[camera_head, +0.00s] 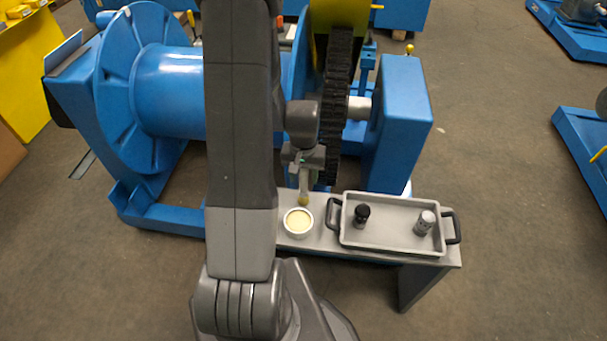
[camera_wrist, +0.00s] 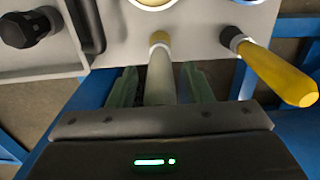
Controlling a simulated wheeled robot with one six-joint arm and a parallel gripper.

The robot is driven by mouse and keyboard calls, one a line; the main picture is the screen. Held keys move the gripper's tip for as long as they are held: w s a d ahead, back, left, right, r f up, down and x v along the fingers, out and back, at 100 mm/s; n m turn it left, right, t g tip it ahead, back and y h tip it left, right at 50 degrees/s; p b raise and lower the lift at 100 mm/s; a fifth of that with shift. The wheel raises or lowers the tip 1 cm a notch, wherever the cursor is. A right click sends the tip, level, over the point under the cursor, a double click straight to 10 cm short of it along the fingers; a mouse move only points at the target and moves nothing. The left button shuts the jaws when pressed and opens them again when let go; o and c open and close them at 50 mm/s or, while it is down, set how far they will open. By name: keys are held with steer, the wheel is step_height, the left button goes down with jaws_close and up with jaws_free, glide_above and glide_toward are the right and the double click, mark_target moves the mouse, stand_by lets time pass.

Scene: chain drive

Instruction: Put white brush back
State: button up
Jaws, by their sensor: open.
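The white brush (camera_wrist: 161,78) points away from me in the wrist view, its handle between my fingers. Its yellowish tip is over the grey bench top near the bowl; I cannot tell if it touches the bench. In the head view the brush (camera_head: 303,186) shows below my gripper (camera_head: 304,172), at the bench's far edge. My gripper also shows in the wrist view (camera_wrist: 160,88). It is open, with gaps on both sides of the handle. The handle's near end is hidden by the gripper body.
A white bowl (camera_head: 298,221) with pale yellow contents stands on the grey bench (camera_head: 441,256). A tray (camera_head: 388,239) beside it holds two small bottles. A yellow-handled brush (camera_wrist: 277,72) overhangs the bench edge. Blue machinery (camera_head: 403,120) stands behind.

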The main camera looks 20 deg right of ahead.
step_height(320, 180, up, 12)
steer(key=shift+r+p, duration=0.1)
steer(key=shift+p, duration=0.55)
step_height(320, 180, down, 13)
steer(key=shift+r+b, duration=0.1)
steer(key=shift+b, duration=0.8)
steer(key=shift+r, duration=1.45)
steer(key=shift+f, duration=0.1)
